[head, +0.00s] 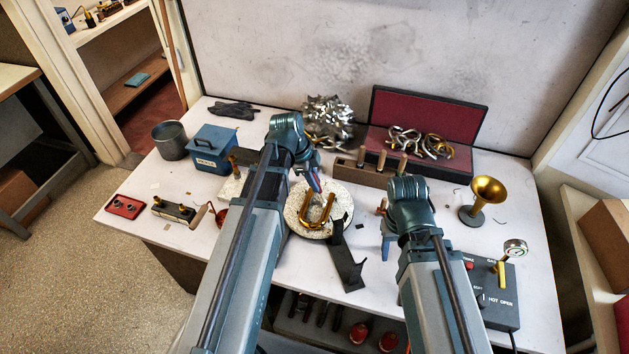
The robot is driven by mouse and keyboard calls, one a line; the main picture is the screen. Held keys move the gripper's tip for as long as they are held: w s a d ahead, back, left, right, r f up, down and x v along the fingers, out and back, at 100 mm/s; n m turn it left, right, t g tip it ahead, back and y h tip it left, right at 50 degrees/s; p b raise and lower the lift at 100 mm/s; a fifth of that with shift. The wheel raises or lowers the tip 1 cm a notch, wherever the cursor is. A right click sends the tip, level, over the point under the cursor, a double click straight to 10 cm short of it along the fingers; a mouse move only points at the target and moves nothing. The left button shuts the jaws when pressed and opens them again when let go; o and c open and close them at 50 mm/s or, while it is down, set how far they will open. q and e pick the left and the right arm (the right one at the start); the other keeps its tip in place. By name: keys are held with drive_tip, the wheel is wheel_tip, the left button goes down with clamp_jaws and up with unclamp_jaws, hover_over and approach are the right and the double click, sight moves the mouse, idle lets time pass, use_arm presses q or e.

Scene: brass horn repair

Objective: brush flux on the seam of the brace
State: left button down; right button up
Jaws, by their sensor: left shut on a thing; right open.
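The U-shaped brass brace (319,212) lies on a round, pale, speckled pad (341,198) in the middle of the table. Its seam is too small to make out. My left gripper (314,183) is above the far edge of the pad, close to the brace. It is shut on a slim thing, probably the flux brush, mostly hidden by the fingers. I cannot tell whether its tip touches the brace. My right gripper (386,245) is open and empty, low over the table to the right of the pad. No flux container is clearly recognisable.
A black angled bracket (345,262) lies before the pad. A wooden block (362,174) with pegs stands behind it. A blue box (212,150) is left, a brass horn bell (488,190) right, and a control box (497,290) front right. The right middle of the table is fairly clear.

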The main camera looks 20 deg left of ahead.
use_arm(q)
wheel_tip(320, 180, up, 9)
drive_tip(key=p, duration=0.9)
drive_tip(key=shift+r, duration=0.1)
idle(0.3)
